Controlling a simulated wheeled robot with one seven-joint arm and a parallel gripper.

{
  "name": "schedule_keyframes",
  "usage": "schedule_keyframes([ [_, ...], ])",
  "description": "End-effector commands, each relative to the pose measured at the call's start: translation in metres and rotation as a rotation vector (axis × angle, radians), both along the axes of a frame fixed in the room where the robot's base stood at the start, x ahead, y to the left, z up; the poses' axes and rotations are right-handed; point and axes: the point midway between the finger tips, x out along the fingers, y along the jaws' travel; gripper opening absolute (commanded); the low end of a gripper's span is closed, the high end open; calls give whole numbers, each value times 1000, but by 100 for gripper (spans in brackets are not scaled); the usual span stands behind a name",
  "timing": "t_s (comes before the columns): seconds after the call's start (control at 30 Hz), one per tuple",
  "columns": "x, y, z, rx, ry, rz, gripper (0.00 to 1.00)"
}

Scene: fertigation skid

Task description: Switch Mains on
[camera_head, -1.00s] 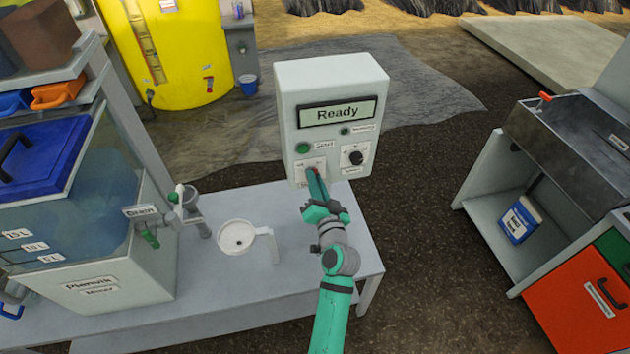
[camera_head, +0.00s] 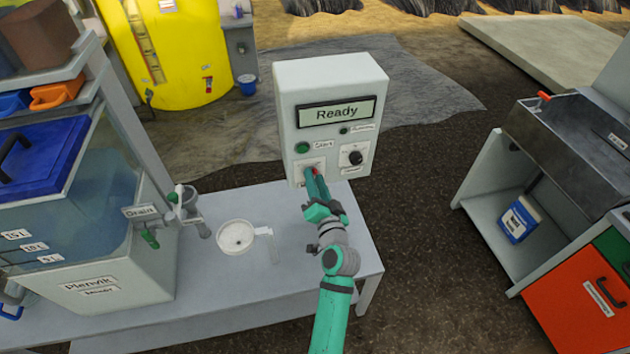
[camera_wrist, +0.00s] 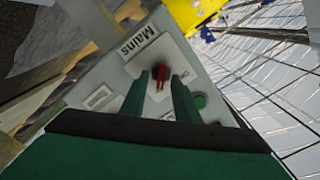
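The control box (camera_head: 331,75) stands at the back of the grey bench. Its display (camera_head: 337,112) reads "Ready". The red Mains switch (camera_head: 315,171) is low on the left of its front, partly hidden by my gripper (camera_head: 317,178). In the wrist view the red switch lever (camera_wrist: 161,72) shows beyond and between the fingertips of my gripper (camera_wrist: 162,82), near the "Mains" label (camera_wrist: 137,41). The fingers are apart, with a small gap on each side of the lever. I cannot tell whether either finger touches it.
Above the switch is a green Start button (camera_head: 302,147); to its right is a black knob (camera_head: 354,157). A white cup-like holder (camera_head: 237,238) is on the bench, left of my arm. A clear tank (camera_head: 75,230) with a drain valve stands further left.

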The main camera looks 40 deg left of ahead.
Motion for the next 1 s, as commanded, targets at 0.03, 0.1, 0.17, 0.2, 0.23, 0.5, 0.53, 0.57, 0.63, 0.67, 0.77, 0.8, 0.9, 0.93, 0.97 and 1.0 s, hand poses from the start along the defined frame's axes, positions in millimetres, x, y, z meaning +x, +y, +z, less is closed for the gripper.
schedule_keyframes([
  [0.03,0,0,0,0,-1,1,28],
  [0.1,0,1,0,0,-1,1,28],
  [0.17,0,1,1,0,-1,1,28],
  [0.2,0,1,1,0,-1,1,28],
  [0.23,-1,0,0,0,-1,1,28],
  [0.5,-21,-24,0,0,0,0,28],
  [0.53,-25,-28,-1,1,2,-1,28],
  [0.57,-28,-33,0,1,1,-1,28],
  [0.63,-38,-44,0,1,1,-1,28],
  [0.67,-41,-48,0,1,1,-1,28],
  [0.77,-52,-61,0,0,1,-1,28],
  [0.8,-56,-65,-1,-1,1,-1,28],
  [0.9,-64,-74,0,0,1,-1,28],
  [0.93,-65,-76,-1,0,1,-1,28],
  [0.97,-67,-78,0,-1,0,-1,28],
  [1.0,-68,-80,0,-1,-1,0,28],
])
